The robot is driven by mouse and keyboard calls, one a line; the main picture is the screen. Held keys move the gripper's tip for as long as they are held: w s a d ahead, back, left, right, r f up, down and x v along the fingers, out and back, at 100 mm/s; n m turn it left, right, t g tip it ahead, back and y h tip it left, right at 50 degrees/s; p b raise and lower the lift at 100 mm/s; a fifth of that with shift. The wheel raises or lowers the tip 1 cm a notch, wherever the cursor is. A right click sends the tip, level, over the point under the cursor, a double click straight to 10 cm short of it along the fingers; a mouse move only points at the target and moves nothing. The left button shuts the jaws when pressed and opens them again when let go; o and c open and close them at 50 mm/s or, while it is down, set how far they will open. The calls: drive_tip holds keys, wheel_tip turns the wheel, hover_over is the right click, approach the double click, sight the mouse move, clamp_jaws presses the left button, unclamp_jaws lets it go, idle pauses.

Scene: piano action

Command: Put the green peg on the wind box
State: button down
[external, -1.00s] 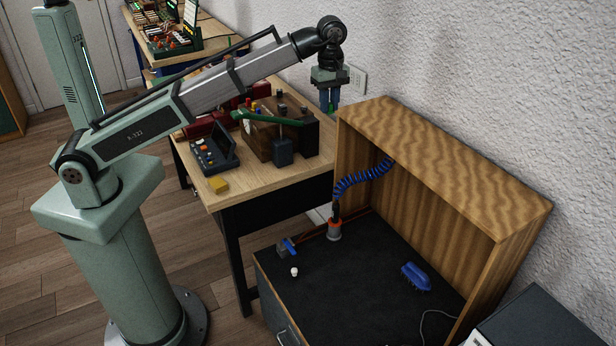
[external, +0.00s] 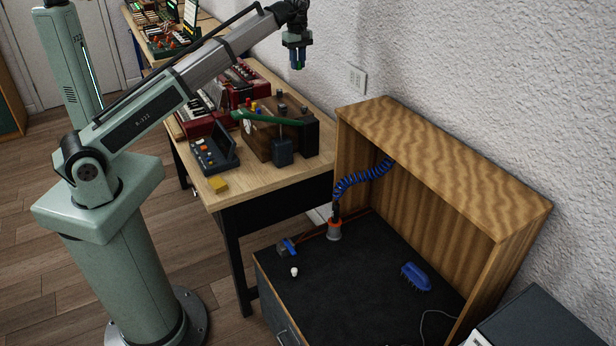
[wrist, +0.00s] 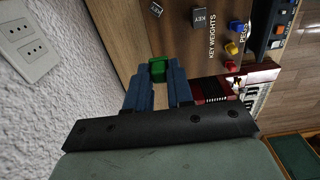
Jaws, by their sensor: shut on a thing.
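My gripper (external: 297,64) is raised in the air above the far end of the wooden table, near the wall. In the wrist view its two blue fingers (wrist: 158,78) are shut on the green peg (wrist: 158,66). Only the peg's squarish green end shows; the fingers hide the rest. No label reading "wind box" is visible, so I cannot tell for sure which thing it is. A red accordion-like instrument (external: 240,85) lies on the table and partly shows in the wrist view (wrist: 215,89).
A brown wooden box (external: 262,142) on the table carries grey weights and coloured pegs; its wrist-view top reads "KEY WEIGHTS" and "PEGS". An open wooden cabinet (external: 440,150) stands right. The white wall is close.

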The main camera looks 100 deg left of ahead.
drive_tip(key=s+a, duration=0.3)
approach(293, 103)
drive_tip(key=shift+d+f, duration=0.1)
drive_tip(key=shift+f, duration=3.1)
drive_tip(key=shift+f, duration=0.1)
drive_tip(key=c, duration=1)
unclamp_jaws()
wheel_tip(293, 103, up, 12)
